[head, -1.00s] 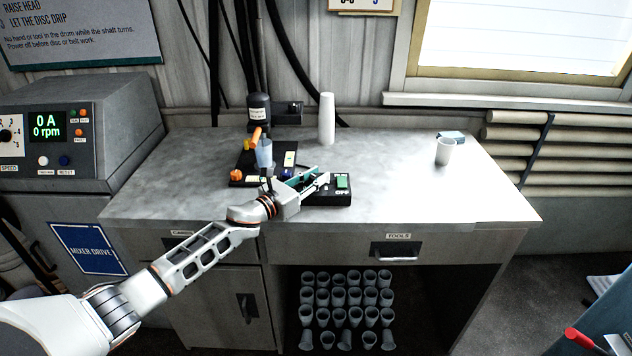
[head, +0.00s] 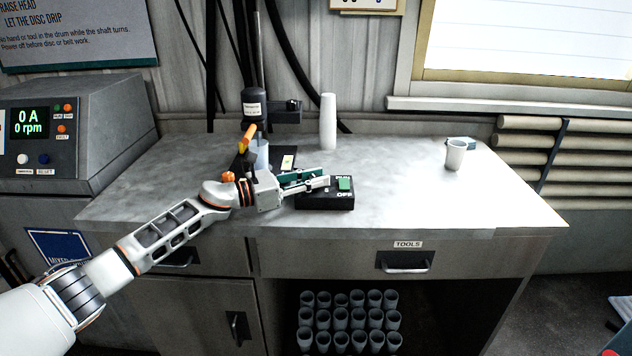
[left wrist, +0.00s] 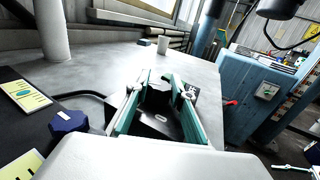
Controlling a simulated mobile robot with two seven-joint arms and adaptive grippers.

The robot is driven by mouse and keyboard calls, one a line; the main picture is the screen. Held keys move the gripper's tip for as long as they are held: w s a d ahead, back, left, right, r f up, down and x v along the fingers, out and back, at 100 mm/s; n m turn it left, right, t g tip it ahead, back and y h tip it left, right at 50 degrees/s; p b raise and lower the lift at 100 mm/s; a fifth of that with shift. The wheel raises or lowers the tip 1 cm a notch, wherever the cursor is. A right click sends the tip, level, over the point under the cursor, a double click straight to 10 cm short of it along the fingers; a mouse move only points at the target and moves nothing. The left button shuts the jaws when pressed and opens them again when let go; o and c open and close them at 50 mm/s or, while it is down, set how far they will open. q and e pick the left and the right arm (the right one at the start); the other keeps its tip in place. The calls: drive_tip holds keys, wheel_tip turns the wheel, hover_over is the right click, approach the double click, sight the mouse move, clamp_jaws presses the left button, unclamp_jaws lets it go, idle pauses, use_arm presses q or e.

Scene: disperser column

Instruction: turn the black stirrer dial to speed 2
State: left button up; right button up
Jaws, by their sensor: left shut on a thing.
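A black switch box (head: 325,201) with a green rocker (head: 344,184) marked RUN and OFF lies near the front of the bench. My left gripper (head: 322,178) reaches over its left part from the left. In the left wrist view its teal-padded fingers (left wrist: 163,80) are around a black part, which looks like the stirrer dial (left wrist: 158,97). They are shut on it. The fingers hide most of the dial in the head view, and I cannot read its pointer or speed marks.
A small stirrer (head: 254,107) with a clear beaker (head: 260,153) stands behind my gripper. A white cylinder (head: 328,121) and a grey cup (head: 455,155) are on the bench. The drive console (head: 70,130) reads 0 A, 0 rpm. The bench's right half is mostly clear.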

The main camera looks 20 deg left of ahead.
drive_tip(key=shift+s+a+f, duration=0.15)
drive_tip(key=shift+s+f, duration=0.1)
drive_tip(key=shift+s, duration=0.05)
use_arm(q)
drive_tip(key=o, duration=1.1)
drive_tip(key=shift+o, duration=0.2)
use_arm(e)
drive_tip(key=shift+s, duration=0.1)
use_arm(q)
drive_tip(key=v, duration=1.2)
drive_tip(key=shift+s, duration=0.1)
